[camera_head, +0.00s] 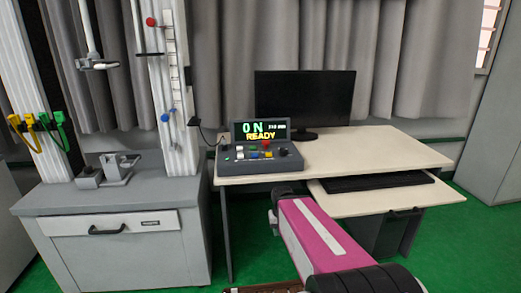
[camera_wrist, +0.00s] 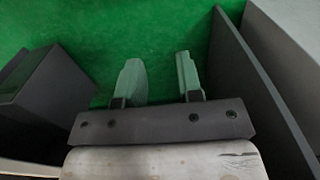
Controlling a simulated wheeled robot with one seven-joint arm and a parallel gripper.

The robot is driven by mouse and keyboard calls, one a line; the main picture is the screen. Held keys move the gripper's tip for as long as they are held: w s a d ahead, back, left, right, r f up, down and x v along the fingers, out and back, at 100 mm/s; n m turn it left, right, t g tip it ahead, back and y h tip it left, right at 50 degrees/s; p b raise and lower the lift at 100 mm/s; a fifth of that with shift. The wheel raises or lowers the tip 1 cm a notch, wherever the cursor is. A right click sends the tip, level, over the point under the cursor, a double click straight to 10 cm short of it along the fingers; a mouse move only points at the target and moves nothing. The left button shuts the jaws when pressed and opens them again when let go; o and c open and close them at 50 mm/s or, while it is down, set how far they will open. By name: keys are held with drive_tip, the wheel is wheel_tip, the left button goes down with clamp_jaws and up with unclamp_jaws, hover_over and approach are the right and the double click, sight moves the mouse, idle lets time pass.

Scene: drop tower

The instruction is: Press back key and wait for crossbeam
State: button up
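The control box (camera_head: 257,170) stands on the desk's left end, with small white, red, yellow and blue keys on its sloped top. I cannot read which one is the back key. Its display (camera_head: 262,132) shows "0 N", a small reading in mm, and "READY". The drop tower (camera_head: 175,85) stands at the left; a grey crosspiece (camera_head: 97,65) hangs high on a rod, and may be the crossbeam. My gripper (camera_wrist: 158,80) is open and empty in the wrist view, over green floor. In the head view my pink arm is low in front of the desk, and the gripper is hidden.
The desk (camera_head: 360,155) holds a monitor (camera_head: 304,98), with a keyboard (camera_head: 375,181) on a lower shelf. A grey cabinet (camera_head: 110,240) carries the tower and a metal fixture (camera_head: 115,170). In the wrist view, dark panels flank my gripper on both sides.

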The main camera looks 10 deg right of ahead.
clamp_jaws()
idle(1.5)
